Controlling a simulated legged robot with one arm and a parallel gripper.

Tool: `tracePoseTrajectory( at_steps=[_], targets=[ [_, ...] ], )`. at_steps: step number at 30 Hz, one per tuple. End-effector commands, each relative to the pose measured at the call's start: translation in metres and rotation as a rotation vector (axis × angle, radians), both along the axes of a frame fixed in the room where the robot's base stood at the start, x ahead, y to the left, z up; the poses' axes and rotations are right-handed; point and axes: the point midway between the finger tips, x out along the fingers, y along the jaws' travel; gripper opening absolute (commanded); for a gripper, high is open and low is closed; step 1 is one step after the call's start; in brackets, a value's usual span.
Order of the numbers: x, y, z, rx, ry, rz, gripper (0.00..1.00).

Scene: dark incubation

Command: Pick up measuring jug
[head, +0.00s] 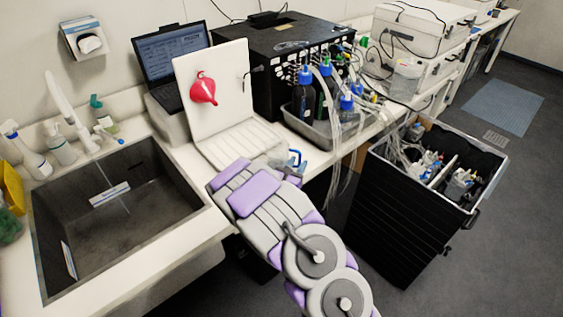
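A clear vessel with a blue handle, which looks like the measuring jug (281,157), stands on the white counter (187,157) in the head view, just right of the drying rack. Its lower part is hidden behind my arm. My arm, grey with purple pads, reaches from the bottom of the picture up to the counter's front edge. The end of my arm, with my gripper (226,178), lies left of and in front of the jug. Its fingers cannot be made out, and contact with the jug cannot be told.
A sink (125,205) lies left. A white draining board (213,90) holding a red item (203,89) stands behind my arm. A grey tray (311,128) of bottles and tubes is close behind the jug.

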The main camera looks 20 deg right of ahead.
Motion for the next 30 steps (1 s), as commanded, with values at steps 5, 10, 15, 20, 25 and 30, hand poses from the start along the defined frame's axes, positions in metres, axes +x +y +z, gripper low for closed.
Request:
tracePoseTrajectory(
  at_steps=[5, 10, 15, 20, 25, 30],
  targets=[
    [0.013, -0.015, -0.002, 0.002, -0.001, -0.002, 0.36],
    [0.015, -0.017, 0.000, 0.001, -0.001, -0.001, 0.36],
    [0.015, -0.017, 0.000, 0.001, -0.001, 0.000, 0.31],
    [0.015, -0.017, 0.000, 0.001, -0.001, 0.000, 0.15],
    [0.015, -0.017, 0.000, 0.001, -0.001, 0.000, 0.00],
    [0.015, -0.017, 0.000, 0.001, -0.001, 0.000, 0.00]
  ],
)
